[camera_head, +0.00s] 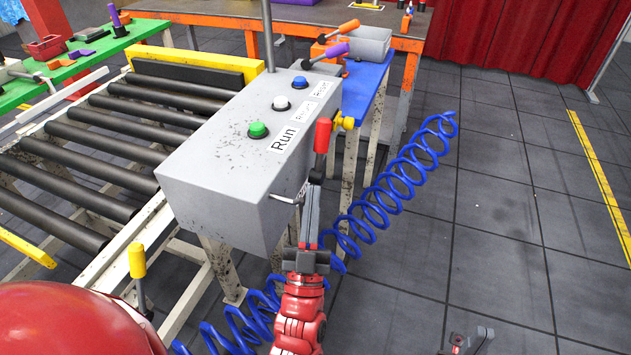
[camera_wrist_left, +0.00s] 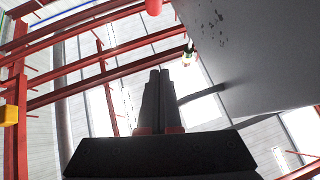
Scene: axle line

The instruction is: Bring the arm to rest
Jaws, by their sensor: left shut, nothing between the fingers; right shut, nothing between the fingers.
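My left arm comes up from the bottom centre. Its gripper (camera_head: 312,185) points upward at the right side of the grey control box, with a red-handled lever (camera_head: 322,136) just above its fingertips. In the left wrist view the two dark fingers of the left gripper (camera_wrist_left: 160,73) lie together with nothing between them. The grey control box (camera_head: 215,200) fills the right of the wrist view. Whether the gripper touches the box or lever I cannot tell. My right gripper (camera_head: 467,342) shows only in part at the bottom edge, low over the floor, shut.
The box carries green (camera_head: 258,129), white (camera_head: 281,102) and blue (camera_head: 300,81) buttons. A roller conveyor (camera_head: 110,150) runs to its left. A blue coiled hose (camera_head: 385,200) passes behind my left arm. The tiled floor (camera_head: 510,220) at right is clear.

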